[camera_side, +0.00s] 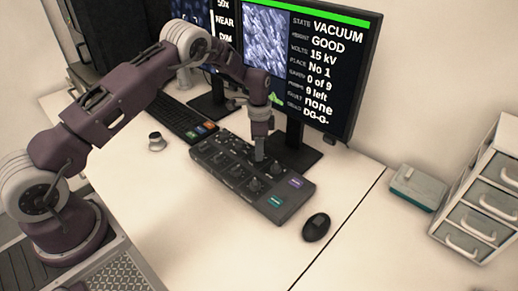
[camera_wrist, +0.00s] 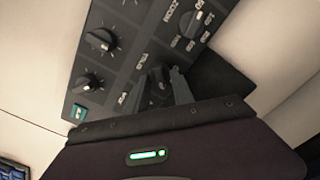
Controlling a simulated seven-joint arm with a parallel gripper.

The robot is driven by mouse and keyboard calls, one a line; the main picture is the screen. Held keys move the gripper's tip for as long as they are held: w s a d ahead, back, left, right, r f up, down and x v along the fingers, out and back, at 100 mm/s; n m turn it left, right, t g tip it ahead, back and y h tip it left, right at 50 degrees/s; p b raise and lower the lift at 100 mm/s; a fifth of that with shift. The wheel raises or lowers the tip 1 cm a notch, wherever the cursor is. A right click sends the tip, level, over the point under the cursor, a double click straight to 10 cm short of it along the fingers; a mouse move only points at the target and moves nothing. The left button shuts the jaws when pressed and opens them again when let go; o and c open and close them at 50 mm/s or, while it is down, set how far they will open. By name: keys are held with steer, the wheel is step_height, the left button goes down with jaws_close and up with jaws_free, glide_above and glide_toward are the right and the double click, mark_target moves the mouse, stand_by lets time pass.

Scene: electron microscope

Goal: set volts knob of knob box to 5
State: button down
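The knob box (camera_side: 225,163) is a dark slab on the desk with several black knobs and coloured buttons. The monitor (camera_side: 330,60) reads VOLTS 15 kV. My gripper (camera_side: 260,156) points down onto the box's far side, near its middle. In the wrist view the fingers of my gripper (camera_wrist: 160,88) stand on either side of a dark knob (camera_wrist: 158,80), with a small label, hard to read, beside it. Whether the fingers press on the knob cannot be told. The knob's pointer is mostly hidden.
Other knobs (camera_wrist: 101,39) sit close by on the box. A black mouse (camera_side: 316,227) lies to its right and a keyboard (camera_side: 182,118) to its left. The monitor stand (camera_side: 292,150) is just behind. A small round item (camera_side: 157,141) is on the desk; the front desk is clear.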

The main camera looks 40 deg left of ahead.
steer(key=shift+n, duration=0.4)
steer(key=n, duration=0.3)
steer(key=shift+w+a+n, duration=0.1)
steer(key=shift+n, duration=0.3)
steer(key=n, duration=0.4)
steer(key=shift+a+n, duration=0.1)
steer(key=shift+n, duration=0.2)
steer(key=n, duration=0.4)
steer(key=shift+a, duration=0.1)
steer(key=shift+a+n, duration=0.1)
steer(key=shift+n, duration=2.4)
steer(key=c, duration=1.1)
jaws_free()
